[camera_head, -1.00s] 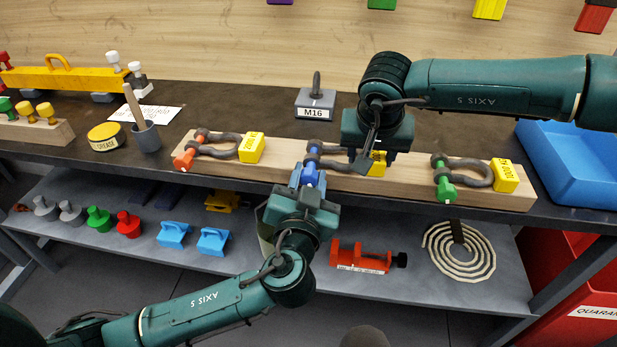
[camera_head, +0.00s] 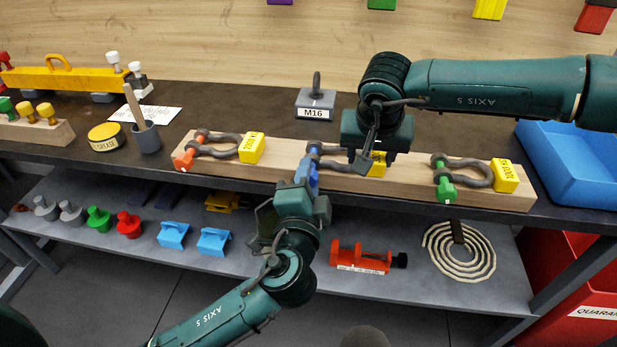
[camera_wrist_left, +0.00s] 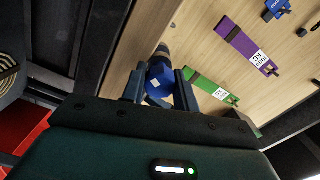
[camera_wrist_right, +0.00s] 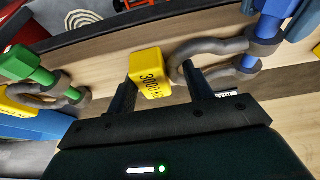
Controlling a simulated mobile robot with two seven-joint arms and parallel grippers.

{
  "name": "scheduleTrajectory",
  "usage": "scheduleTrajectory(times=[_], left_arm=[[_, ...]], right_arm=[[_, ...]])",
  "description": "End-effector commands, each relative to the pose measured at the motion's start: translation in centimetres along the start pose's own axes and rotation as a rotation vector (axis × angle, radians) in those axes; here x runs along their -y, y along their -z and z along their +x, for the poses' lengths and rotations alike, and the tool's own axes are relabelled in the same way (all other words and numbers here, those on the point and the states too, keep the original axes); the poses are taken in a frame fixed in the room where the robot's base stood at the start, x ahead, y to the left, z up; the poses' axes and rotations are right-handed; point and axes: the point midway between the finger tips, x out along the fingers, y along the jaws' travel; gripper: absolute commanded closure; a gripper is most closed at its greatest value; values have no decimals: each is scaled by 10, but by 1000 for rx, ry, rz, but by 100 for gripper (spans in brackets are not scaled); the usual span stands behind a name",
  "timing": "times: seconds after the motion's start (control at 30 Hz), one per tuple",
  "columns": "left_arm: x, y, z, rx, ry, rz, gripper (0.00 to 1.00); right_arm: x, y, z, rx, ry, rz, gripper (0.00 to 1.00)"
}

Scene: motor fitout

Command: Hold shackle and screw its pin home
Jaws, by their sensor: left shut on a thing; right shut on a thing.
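The middle shackle (camera_head: 328,149) is dark grey with a blue pin (camera_head: 312,180) and a yellow tag block (camera_head: 378,164), and lies on the long wooden beam. My right gripper (camera_wrist_right: 158,88) is shut on the tag end of this shackle, where the tag reads 3000. My left gripper (camera_wrist_left: 160,88) comes from below and in front and is shut on the head of the blue pin (camera_wrist_left: 158,78). In the right wrist view the blue pin (camera_wrist_right: 268,22) passes by the shackle's eyes. How deep its thread sits cannot be told.
An orange-pin shackle (camera_head: 215,146) and a green-pin shackle (camera_head: 462,174) lie to either side on the wooden beam (camera_head: 410,182). An M16 block (camera_head: 315,102) stands behind. A blue tray (camera_head: 570,165) is at right. The lower shelf (camera_head: 300,262) holds fixtures and coiled rope.

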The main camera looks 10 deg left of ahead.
Motion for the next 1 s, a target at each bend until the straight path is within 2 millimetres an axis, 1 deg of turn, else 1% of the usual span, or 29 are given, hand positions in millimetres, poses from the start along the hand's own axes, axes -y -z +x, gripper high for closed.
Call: scheduleTrajectory(times=[1.0], left_arm=[[-1,1,-2,-4,-1,968,93]], right_arm=[[-4,4,1,-7,-8,11,76]])
